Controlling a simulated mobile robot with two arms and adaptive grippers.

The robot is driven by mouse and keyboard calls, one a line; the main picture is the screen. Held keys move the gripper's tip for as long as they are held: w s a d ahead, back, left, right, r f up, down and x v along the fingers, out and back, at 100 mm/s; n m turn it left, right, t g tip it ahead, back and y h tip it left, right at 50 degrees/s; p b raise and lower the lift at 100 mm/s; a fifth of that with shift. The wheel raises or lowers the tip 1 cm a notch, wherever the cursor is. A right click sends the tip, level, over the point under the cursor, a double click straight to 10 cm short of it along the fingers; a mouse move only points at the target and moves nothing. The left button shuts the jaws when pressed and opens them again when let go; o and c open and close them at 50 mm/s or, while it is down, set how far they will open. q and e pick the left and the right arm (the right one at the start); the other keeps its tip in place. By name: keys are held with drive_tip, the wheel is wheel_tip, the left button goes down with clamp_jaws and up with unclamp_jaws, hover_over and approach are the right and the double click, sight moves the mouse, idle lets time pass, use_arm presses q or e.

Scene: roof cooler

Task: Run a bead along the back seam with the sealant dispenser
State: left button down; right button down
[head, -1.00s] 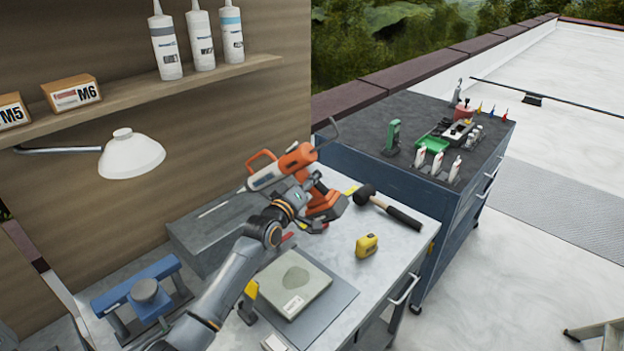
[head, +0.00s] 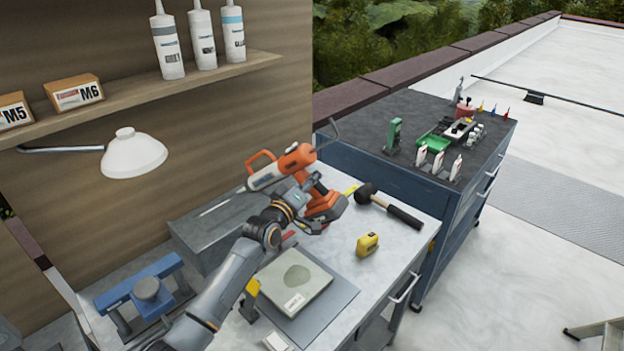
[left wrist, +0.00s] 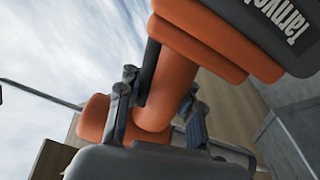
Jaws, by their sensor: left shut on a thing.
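The sealant dispenser (head: 297,158), orange with a pale barrel, is held above the workbench in the head view. Its thin nozzle (head: 218,204) points left and down over a long grey metal box (head: 203,244) at the back of the bench. I cannot tell whether the tip touches the box, and I cannot make out the seam or any bead. My left gripper (head: 308,217) is shut on the dispenser's orange handle. In the left wrist view, the gripper's fingers (left wrist: 160,112) sit on both sides of the handle. My right gripper is not in view.
A blue cart (head: 385,190) stands at right.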

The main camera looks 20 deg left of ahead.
use_arm(q)
drive_tip(key=shift+f+b, duration=0.15)
drive_tip(key=shift+b, duration=0.15)
idle(0.6)
drive_tip(key=shift+s+a+p, duration=0.3)
drive_tip(key=shift+s+p, duration=0.2)
drive_tip(key=shift+s, duration=0.25)
drive_tip(key=shift+s+a+p, duration=0.25)
drive_tip(key=shift+s+p, duration=0.3)
drive_tip(key=shift+s, duration=0.2)
drive_tip(key=shift+s+a+p, duration=0.3)
drive_tip(key=shift+s+p, duration=0.2)
drive_tip(key=shift+s, duration=0.25)
idle(1.9)
idle(0.4)
drive_tip(key=shift+s+a+p, duration=0.25)
drive_tip(key=shift+s+p, duration=0.15)
drive_tip(key=shift+s, duration=0.35)
drive_tip(key=shift+s+a+p, duration=0.25)
drive_tip(key=shift+s+p, duration=0.1)
drive_tip(key=shift+s, duration=0.35)
idle(1.1)
